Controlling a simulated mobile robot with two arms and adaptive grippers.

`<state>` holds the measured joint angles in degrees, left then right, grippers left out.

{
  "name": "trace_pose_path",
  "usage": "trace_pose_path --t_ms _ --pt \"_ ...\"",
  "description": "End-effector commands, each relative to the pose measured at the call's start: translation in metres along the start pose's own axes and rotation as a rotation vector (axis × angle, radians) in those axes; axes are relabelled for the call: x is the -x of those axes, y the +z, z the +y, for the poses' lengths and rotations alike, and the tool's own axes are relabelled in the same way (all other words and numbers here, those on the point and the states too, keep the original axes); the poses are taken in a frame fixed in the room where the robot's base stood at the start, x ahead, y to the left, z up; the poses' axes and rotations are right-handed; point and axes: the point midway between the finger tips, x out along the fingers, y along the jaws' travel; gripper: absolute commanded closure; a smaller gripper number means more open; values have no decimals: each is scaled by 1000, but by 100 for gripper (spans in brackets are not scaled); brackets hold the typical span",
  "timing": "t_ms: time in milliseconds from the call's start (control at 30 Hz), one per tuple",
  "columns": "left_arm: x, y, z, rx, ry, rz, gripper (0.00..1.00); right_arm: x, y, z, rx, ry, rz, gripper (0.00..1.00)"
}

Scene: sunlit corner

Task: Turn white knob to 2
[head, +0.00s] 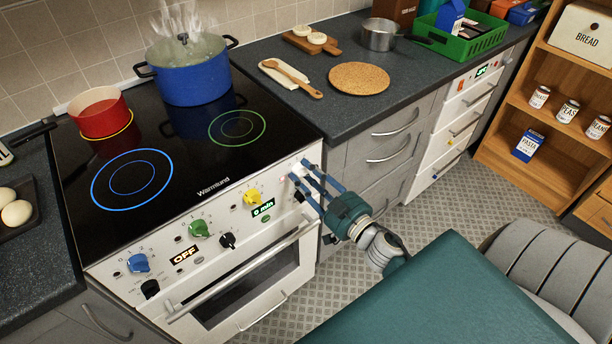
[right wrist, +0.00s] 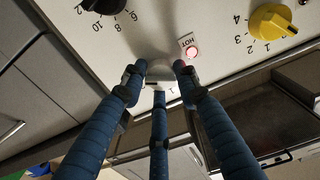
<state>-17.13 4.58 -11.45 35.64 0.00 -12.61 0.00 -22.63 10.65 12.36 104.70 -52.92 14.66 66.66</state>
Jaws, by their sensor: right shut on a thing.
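The white knob (right wrist: 160,70) is on the white front panel of the stove (head: 235,200). In the right wrist view it sits between the fingertips of my right gripper (right wrist: 158,78), which is shut on it. A printed 1 shows just below it; its pointer is hard to make out. In the head view my right gripper (head: 302,180) reaches the right end of the panel, and its blue fingers mostly hide the white knob. My left gripper is not in view.
A yellow knob (head: 252,197), a green knob (head: 199,229) and a blue knob (head: 138,263) line the panel. A red HOT light (right wrist: 192,51) glows beside the white knob. A steaming blue pot (head: 190,78) and a red pot (head: 100,112) stand on the hob.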

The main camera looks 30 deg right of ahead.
Motion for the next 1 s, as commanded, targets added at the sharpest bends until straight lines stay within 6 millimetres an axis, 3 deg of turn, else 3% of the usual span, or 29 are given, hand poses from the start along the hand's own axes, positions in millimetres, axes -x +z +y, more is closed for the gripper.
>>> trace_pose_path --t_ms 367,1000 --pt "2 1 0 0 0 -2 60 1 3 -1 116 -2 -6 96" --pt "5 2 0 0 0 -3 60 2 5 0 694 -3 -9 96"
